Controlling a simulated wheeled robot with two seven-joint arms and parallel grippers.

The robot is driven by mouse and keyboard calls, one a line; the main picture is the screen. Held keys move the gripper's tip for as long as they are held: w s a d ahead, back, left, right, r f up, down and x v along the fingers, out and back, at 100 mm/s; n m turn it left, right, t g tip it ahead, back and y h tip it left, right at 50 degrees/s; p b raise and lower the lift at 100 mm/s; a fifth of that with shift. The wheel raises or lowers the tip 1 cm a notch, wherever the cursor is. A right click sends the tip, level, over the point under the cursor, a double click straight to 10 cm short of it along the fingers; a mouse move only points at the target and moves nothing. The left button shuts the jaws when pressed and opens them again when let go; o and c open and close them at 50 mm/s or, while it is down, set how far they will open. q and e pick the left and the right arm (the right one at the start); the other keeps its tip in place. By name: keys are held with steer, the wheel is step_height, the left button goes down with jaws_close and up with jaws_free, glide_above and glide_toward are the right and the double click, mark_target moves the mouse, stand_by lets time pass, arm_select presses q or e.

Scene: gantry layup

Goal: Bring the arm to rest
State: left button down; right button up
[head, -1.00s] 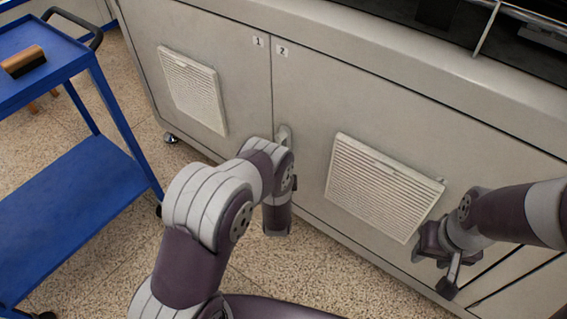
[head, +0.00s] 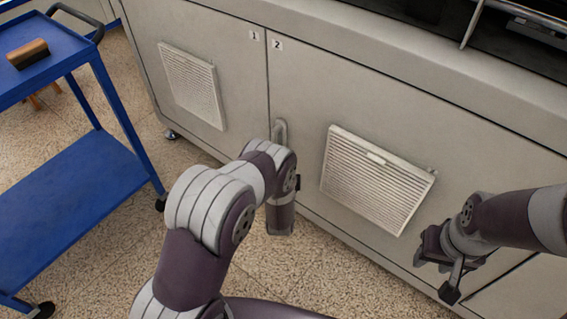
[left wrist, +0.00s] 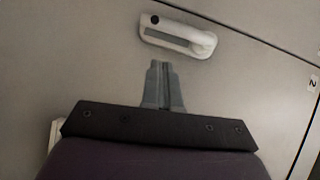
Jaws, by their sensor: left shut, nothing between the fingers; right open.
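My left arm (head: 215,205) reaches in from below towards the grey cabinet front. The same handle (head: 281,129) shows above the arm's wrist in the head view. My right gripper (head: 446,268) is at the lower right, in front of the cabinet, open and with nothing seen in it.
The cabinet (head: 310,100) has doors marked 1 and 2 and two louvred vents, left (head: 192,85) and right (head: 376,180). A blue cart (head: 70,205) stands at the left with a brown-and-black block (head: 27,54) on top. Speckled floor between cart and cabinet is clear.

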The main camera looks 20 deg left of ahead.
arm_select(q)
steer(key=f+p+v, duration=0.1)
steer(key=p+v, duration=0.2)
steer(key=v, duration=0.7)
steer(key=s+d+f+n+g+h, duration=0.2)
steer(key=s+f+n+g, duration=0.3)
steer(key=f+g, duration=0.3)
steer(key=s+d+r+n+g+h, duration=0.2)
steer(key=s+r+n+g, duration=0.4)
steer(key=s+r+g, duration=0.25)
steer(key=s+a+r+n, duration=0.1)
steer(key=s+a+r, duration=0.15)
steer(key=r, duration=0.45)
steer(key=s+a+r+n, duration=0.1)
steer(key=s+a+r, duration=0.15)
steer(key=r, duration=0.45)
step_height(320, 180, up, 34)
steer(key=w+n+t+p, duration=0.1)
steer(key=p, duration=2.8)
steer(key=shift+a+p, duration=0.25)
steer(key=shift+p, duration=0.1)
arm_select(e)
step_height(320, 180, up, 33)
steer(key=shift+f, duration=0.15)
